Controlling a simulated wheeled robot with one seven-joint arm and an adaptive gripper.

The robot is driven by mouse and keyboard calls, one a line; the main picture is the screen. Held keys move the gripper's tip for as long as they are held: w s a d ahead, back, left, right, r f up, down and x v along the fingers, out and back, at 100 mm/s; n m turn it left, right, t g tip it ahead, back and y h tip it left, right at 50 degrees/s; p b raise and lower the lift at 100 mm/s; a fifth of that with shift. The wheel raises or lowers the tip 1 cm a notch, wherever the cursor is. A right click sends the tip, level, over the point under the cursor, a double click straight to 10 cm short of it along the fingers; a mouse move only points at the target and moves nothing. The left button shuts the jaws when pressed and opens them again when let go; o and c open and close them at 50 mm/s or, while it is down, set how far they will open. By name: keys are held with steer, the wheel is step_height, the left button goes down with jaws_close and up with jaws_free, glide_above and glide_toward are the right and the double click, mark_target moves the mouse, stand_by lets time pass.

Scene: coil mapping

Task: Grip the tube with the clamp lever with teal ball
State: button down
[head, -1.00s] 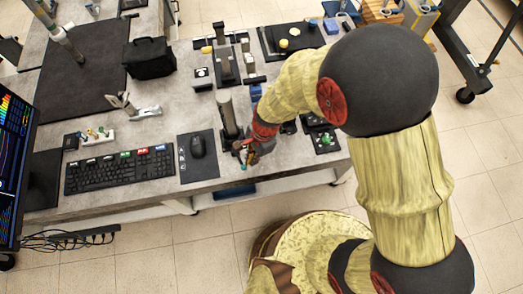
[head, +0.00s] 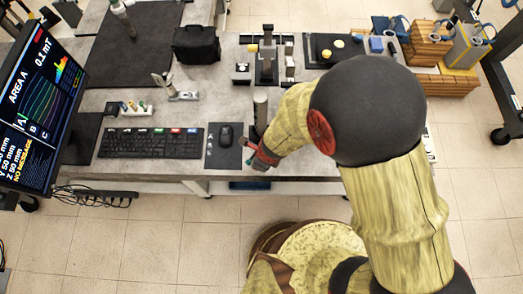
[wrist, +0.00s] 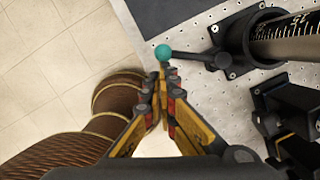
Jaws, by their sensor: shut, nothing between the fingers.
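The teal ball (wrist: 162,52) sits on the end of a dark clamp lever (wrist: 195,54) in the wrist view. The lever runs right to the clamp at the base of the tube. The tube (wrist: 292,27), marked with a scale, lies at the upper right of the wrist view; in the head view it stands dark and upright (head: 260,104) near the table's front edge. My gripper (wrist: 159,78) is shut and empty. Its fingertips show just below the teal ball in the wrist view; whether they touch it I cannot tell.
A perforated metal plate (wrist: 215,86) lies under the clamp. Black brackets (wrist: 283,105) stand right of my gripper. A mouse (head: 226,134) and keyboard (head: 150,142) are left of the tube. Open floor (wrist: 40,65) lies beyond the table edge.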

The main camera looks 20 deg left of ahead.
steer(key=shift+a, duration=0.35)
steer(key=shift+r, duration=0.1)
stand_by(0.5)
